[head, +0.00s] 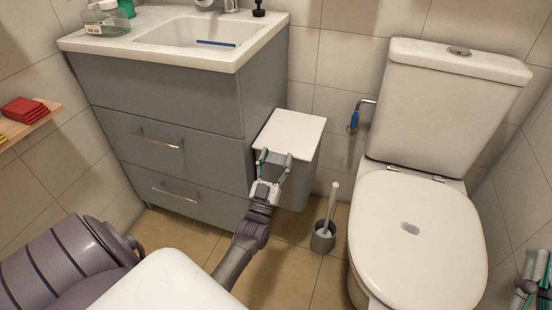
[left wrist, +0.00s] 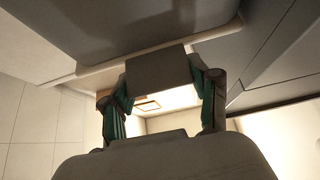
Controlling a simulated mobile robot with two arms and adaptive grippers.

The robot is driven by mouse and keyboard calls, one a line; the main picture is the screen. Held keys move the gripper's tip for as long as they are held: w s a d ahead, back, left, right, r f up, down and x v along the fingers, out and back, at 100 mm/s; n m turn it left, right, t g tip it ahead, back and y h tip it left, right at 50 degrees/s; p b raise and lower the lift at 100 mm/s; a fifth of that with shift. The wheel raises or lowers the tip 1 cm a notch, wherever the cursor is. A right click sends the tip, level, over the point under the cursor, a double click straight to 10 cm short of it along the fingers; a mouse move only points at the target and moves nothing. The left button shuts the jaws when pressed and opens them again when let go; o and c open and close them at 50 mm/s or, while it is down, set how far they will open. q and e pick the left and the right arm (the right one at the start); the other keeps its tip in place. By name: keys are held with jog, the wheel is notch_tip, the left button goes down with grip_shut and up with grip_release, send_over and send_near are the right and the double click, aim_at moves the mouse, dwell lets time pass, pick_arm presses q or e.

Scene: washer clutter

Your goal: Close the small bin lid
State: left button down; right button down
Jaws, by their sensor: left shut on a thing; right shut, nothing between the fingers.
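The small bin (head: 302,182) is a grey box against the right side of the vanity cabinet. Its white lid (head: 291,133) lies across the top and looks nearly flat; I cannot tell whether a gap remains under it. My left gripper (head: 273,156) is at the lid's front edge, one teal finger to each side, shut on the lid's front part. In the left wrist view, a dark block (left wrist: 160,76) sits between the fingers, close to the camera. My right gripper (head: 540,290) is at the lower right edge of the head view, shut and empty, apart from the bin.
A toilet (head: 415,235) stands to the right. A toilet brush in its holder (head: 323,237) stands on the floor between bin and toilet. The vanity with drawers (head: 165,95) is to the left. A blue-handled thing (head: 354,120) hangs on the wall. A shelf holds red cloths (head: 24,110).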

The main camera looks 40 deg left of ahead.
pick_arm(q)
jog(key=shift+s+d+f+h, duration=0.15)
jog(key=shift+f+h, duration=0.15)
jog(key=shift+f, duration=0.55)
jog(key=c, duration=0.6)
grip_release()
jog(key=o, duration=0.3)
jog(key=shift+o, duration=0.3)
jog(key=shift+r, duration=0.2)
jog(key=shift+f, duration=0.1)
jog(key=v, duration=1.1)
jog(key=shift+s, duration=0.35)
jog(key=shift+d+f, duration=0.1)
jog(key=shift+f, duration=0.05)
